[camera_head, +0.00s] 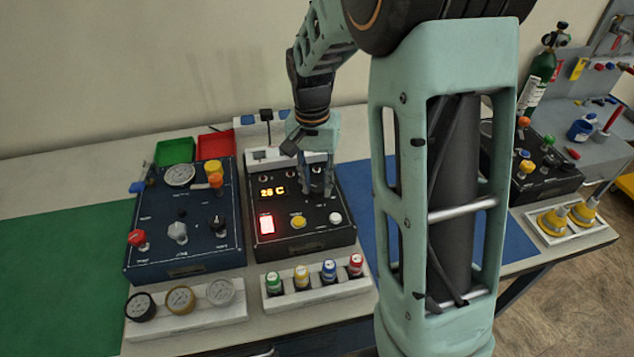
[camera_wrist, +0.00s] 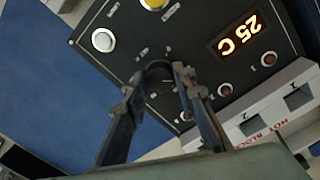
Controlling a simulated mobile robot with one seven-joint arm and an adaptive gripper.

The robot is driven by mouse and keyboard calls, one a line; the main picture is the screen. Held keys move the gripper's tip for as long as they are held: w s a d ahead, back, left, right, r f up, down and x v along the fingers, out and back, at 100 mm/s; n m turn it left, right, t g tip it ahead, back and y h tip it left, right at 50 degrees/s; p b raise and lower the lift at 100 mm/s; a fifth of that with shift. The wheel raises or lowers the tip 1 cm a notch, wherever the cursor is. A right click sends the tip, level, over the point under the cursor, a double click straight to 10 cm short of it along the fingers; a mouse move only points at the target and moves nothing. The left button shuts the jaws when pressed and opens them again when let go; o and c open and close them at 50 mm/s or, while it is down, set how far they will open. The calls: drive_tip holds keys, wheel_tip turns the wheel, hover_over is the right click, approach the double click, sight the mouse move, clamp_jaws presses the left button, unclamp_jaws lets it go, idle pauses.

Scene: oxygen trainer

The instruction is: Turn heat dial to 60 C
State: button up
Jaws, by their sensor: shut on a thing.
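The heat dial (camera_wrist: 158,73) is a dark round knob on a black control box (camera_head: 268,247). In the wrist view my gripper (camera_wrist: 166,70) has its fingertips on either side of the dial and is shut on it. In the head view my gripper (camera_head: 317,191) reaches down onto the right part of the box and hides the dial. The orange display (camera_wrist: 240,34) reads 25 C in the wrist view and is also lit in the head view (camera_head: 272,191). The dial's pointer is too small to read.
A lit red switch (camera_head: 266,223), yellow button (camera_head: 298,221) and white button (camera_head: 335,217) sit on the box's front part. A white hot block (camera_wrist: 270,120) stands behind it.

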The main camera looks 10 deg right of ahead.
sight(316, 185)
drive_tip(key=m, duration=0.5)
drive_tip(key=shift+w+r+m+p, duration=0.1)
drive_tip(key=shift+m+p, duration=0.2)
drive_tip(key=shift+p, duration=0.1)
drive_tip(key=shift+m+y+p, duration=0.3)
drive_tip(key=shift+m+p, duration=0.2)
drive_tip(key=shift+m, duration=1.7)
drive_tip(key=o, duration=1.2)
drive_tip(key=shift+c, duration=0.2)
wheel_tip(316, 185, up, 12)
drive_tip(key=shift+w, duration=0.25)
